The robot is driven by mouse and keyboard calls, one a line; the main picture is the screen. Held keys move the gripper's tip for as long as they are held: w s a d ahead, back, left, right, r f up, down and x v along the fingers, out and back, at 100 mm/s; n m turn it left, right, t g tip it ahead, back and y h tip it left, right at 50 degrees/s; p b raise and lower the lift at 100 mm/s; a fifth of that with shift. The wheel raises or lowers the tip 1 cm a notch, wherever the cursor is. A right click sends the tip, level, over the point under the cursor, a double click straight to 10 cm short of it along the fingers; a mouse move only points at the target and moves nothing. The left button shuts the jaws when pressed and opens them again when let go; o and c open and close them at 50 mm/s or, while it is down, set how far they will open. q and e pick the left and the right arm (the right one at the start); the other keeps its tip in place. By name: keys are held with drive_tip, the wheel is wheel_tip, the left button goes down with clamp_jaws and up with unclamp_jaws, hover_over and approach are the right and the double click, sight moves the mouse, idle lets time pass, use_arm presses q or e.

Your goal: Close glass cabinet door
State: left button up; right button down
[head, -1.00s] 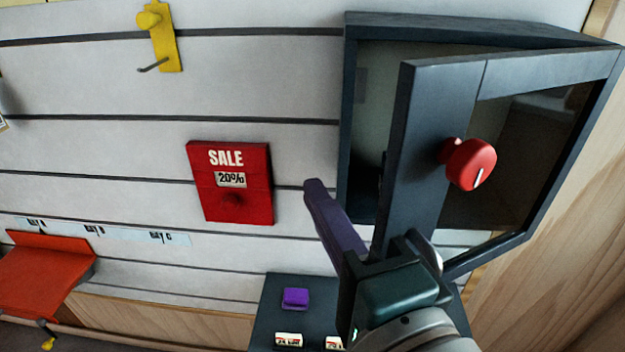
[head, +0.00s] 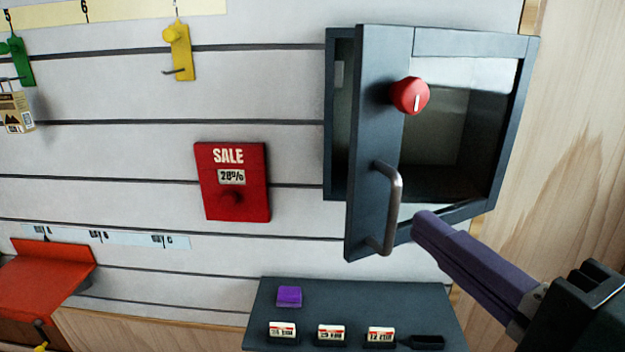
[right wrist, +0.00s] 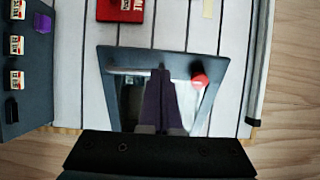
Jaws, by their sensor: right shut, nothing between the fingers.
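The glass cabinet (head: 333,185) is mounted on the slatted wall at the upper right. Its dark-framed glass door (head: 365,150) is ajar, with its left free edge standing out from the cabinet and a gap at that side. The door has a grey bar handle (head: 394,210) and a red knob (head: 410,96). My right gripper (head: 424,224) is shut and empty, its fingertips at the door's lower part, right of the handle. In the right wrist view the fingers (right wrist: 160,85) overlap the door (right wrist: 112,62); contact cannot be told. My left gripper is not in view.
Below the cabinet, a dark shelf (head: 350,300) holds a purple block (head: 289,296) and several price tags. A red SALE sign (head: 233,183) hangs left of the cabinet. A wooden panel (head: 570,130) stands at the right.

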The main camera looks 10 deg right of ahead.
sight(356, 175)
drive_tip(key=w, duration=0.3)
drive_tip(key=w+a, duration=0.1)
drive_tip(key=w, duration=0.5)
drive_tip(key=shift+w+a+p, duration=0.3)
drive_tip(key=shift+a+p, duration=0.05)
drive_tip(key=shift+a, duration=0.05)
drive_tip(key=shift+w+a, duration=0.15)
drive_tip(key=shift+w, duration=0.35)
